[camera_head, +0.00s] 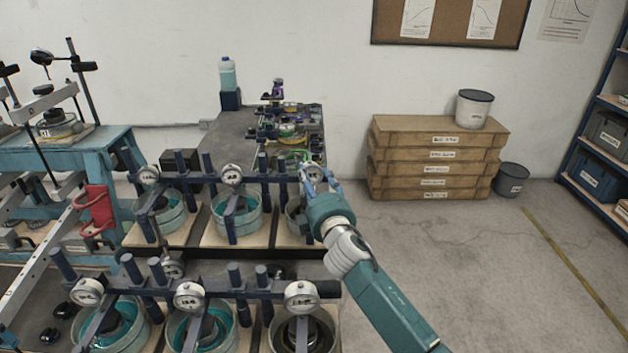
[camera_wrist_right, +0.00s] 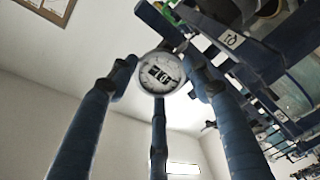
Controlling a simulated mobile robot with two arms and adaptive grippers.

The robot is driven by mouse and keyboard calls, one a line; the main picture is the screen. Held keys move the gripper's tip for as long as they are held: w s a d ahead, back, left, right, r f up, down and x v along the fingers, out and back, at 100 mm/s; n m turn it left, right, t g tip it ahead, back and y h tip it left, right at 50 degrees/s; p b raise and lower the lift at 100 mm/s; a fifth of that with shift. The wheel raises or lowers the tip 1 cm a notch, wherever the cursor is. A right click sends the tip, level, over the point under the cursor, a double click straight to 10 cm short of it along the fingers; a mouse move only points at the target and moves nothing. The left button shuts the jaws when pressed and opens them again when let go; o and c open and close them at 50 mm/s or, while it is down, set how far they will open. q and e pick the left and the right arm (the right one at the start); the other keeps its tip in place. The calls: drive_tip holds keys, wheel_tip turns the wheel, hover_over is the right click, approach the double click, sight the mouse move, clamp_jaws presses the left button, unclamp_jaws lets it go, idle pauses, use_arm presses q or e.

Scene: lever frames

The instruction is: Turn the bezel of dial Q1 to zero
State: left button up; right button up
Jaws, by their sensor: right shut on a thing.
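A dial gauge (camera_head: 313,172) with a pale round face sits at the right end of the rear crossbar, over the rightmost rear pot. My right gripper (camera_head: 322,182) is at this dial, its fingers shut around the bezel. In the right wrist view the dial (camera_wrist_right: 160,74) faces me between the blue fingers of the right gripper (camera_wrist_right: 160,82), two at its sides and one below. A dark label crosses its face; I cannot read it surely, nor where the pointer stands. The fingers partly cover the dial in the head view. My left gripper is not in view.
Two more dials (camera_head: 231,175) (camera_head: 148,175) hang on the same rear bar. A front bar carries several dials, the nearest (camera_head: 301,296) over a dark pot. Upright posts stand close by. Wooden boxes (camera_head: 435,155) stand by the wall; the floor at right is clear.

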drive_tip(key=shift+a+r+n, duration=0.15)
drive_tip(key=shift+n, duration=1)
drive_tip(key=shift+a+r+n, duration=0.1)
drive_tip(key=shift+n, duration=1.05)
drive_tip(key=shift+s, duration=0.1)
drive_tip(key=shift+f, duration=0.1)
drive_tip(key=o, duration=0.9)
drive_tip(key=shift+o, duration=1.4)
drive_tip(key=shift+a+f, duration=0.1)
drive_tip(key=shift+a, duration=0.05)
drive_tip(key=shift+s+f, duration=0.1)
drive_tip(key=shift+s+d, duration=0.25)
drive_tip(key=shift+d, duration=0.05)
drive_tip(key=v, duration=1.1)
drive_tip(key=shift+s+a, duration=0.15)
drive_tip(key=shift+a, duration=0.05)
